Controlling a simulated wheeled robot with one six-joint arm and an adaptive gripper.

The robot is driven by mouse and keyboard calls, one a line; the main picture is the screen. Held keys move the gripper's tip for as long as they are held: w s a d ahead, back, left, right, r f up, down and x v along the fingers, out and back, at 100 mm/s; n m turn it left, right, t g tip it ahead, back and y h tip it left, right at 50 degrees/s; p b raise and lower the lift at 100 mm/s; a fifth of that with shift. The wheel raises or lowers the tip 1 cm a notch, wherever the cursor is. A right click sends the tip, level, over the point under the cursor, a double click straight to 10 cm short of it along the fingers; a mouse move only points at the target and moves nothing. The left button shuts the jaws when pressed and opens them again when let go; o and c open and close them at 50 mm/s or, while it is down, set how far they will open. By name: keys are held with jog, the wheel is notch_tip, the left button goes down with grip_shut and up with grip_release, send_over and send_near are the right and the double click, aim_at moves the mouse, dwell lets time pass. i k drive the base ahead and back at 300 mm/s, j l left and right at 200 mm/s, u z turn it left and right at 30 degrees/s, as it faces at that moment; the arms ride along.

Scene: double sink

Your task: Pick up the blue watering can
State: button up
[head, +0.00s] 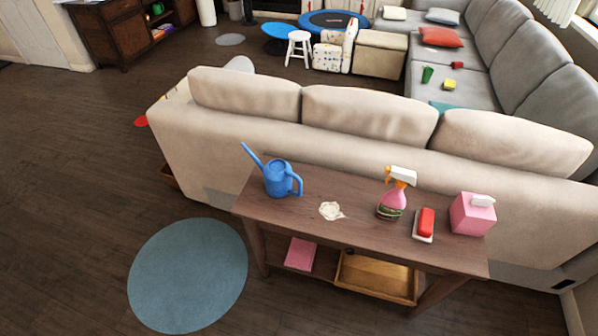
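The blue watering can (278,179) stands upright near the left end of a dark wooden console table (330,236). Its long spout points up and to the left, and its handle is on the right side. Nothing covers it in this view. My gripper and arm do not show in the head view.
On the tabletop are a crumpled whitish item (331,211), a pink spray bottle (393,196), a red item (426,222) on a white dish and a pink tissue box (472,214). A beige sofa (210,125) backs the table. Floor with a round blue rug (188,275) is open at left.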

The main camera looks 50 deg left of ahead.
aim_at(278, 174)
jog(key=k+u, duration=0.1)
jog(key=k, duration=0.5)
jog(key=k+j+u, duration=0.1)
jog(key=k, duration=0.55)
jog(key=i+j+u, duration=0.1)
jog(key=u, duration=1.65)
jog(key=i+l+u, duration=0.1)
jog(key=i+l, duration=0.3)
jog(key=i+l+u, duration=0.1)
jog(key=i+l, duration=0.3)
jog(key=l, duration=0.2)
jog(key=i+l+u, duration=0.1)
jog(key=i+l, duration=0.3)
jog(key=l, duration=0.15)
